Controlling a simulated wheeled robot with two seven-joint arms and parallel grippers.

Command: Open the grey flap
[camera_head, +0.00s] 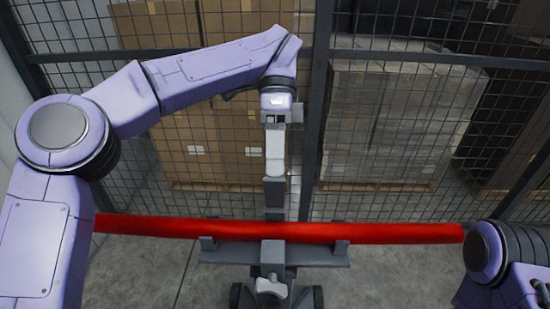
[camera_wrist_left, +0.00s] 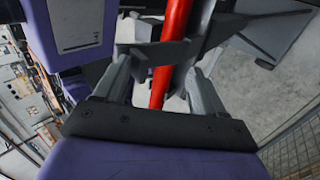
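I cannot pick out a grey flap for sure. A long red tube (camera_head: 400,233) lies level across a grey stand (camera_head: 325,257), which has upright lugs and a pale clamp knob (camera_head: 271,286) at its front. My left gripper (camera_head: 274,200) points down just behind the tube's middle, seen nearly edge-on. In the left wrist view, its two grey fingers stand apart, with the red tube (camera_wrist_left: 173,25) showing between and beyond them and a grey bracket crossing there. I cannot tell whether the fingers touch anything. My right gripper is out of view; only part of my right arm shows at lower right.
A dark wire-mesh fence with a thick post (camera_head: 317,110) stands behind the tube. Beyond it are stacked cardboard boxes (camera_head: 215,130) and a wrapped pallet load (camera_head: 385,125). Concrete floor (camera_head: 400,275) lies clear around the stand.

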